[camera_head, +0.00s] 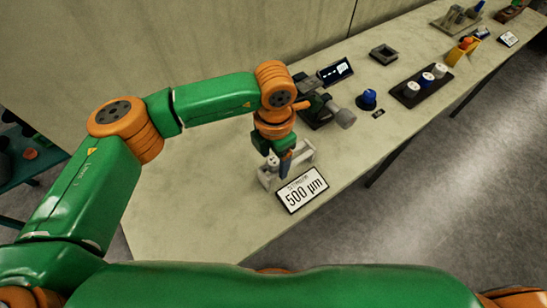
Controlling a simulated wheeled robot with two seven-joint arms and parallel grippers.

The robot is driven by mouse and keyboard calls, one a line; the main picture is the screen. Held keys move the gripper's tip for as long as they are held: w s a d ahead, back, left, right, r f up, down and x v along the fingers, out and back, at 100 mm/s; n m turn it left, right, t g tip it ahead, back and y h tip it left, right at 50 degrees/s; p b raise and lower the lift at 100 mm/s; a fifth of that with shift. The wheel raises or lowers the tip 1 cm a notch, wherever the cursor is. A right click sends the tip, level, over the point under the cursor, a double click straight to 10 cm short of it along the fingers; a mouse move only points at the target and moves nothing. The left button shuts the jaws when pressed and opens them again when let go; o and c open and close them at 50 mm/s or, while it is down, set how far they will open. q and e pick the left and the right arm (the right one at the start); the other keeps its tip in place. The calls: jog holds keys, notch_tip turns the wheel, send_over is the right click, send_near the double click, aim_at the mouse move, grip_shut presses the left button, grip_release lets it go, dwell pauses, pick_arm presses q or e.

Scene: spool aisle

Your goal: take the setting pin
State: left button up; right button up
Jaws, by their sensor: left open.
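My left gripper (286,168) reaches down from the left over the near part of the pale bench (180,200). Its dark fingers are open and point down at a small light-grey stand (268,180) with raised ends. The setting pin cannot be made out; the fingers and wrist cover the middle of the stand, where something may lie. I cannot tell whether the fingers touch anything. A white sign reading "500 µm" (302,191) stands just in front of the stand. My right gripper is not in view.
Behind the wrist are a dark device with a grey cylinder (345,118) and a small screen (335,72). The bench's near left is clear.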

pick_arm(q)
jog(key=shift+a+f, duration=0.1)
jog(key=shift+a, duration=0.05)
jog(key=c, duration=1)
grip_shut()
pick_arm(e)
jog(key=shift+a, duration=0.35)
